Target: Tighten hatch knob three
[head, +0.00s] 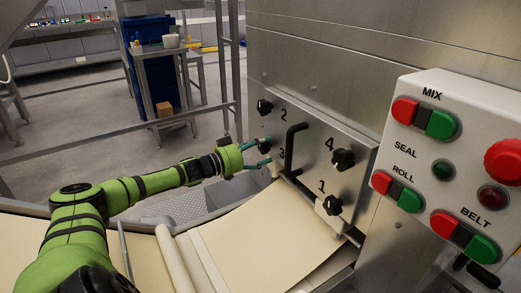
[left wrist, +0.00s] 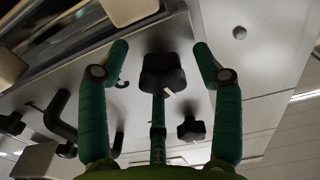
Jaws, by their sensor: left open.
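The hatch (head: 307,160) is a metal plate with black knobs by the numbers 1 to 4 and a black bar handle (head: 291,150). Knob three (head: 265,147) is a small dark shape beside the number 3, partly covered by my left gripper (head: 261,154). In the left wrist view, the black knob three (left wrist: 162,73) lies between the two spread green fingers of my left gripper (left wrist: 161,62), with gaps on both sides. A small pale mark shows at its edge. The fingers are open and not closed on it. My right gripper is in neither view.
Knob two (head: 264,107), knob four (head: 343,160) and knob one (head: 335,205) surround the handle. A control box (head: 410,148) with red and green buttons stands at right. A pale dough sheet (head: 262,235) lies below the hatch. A metal frame stands behind my arm.

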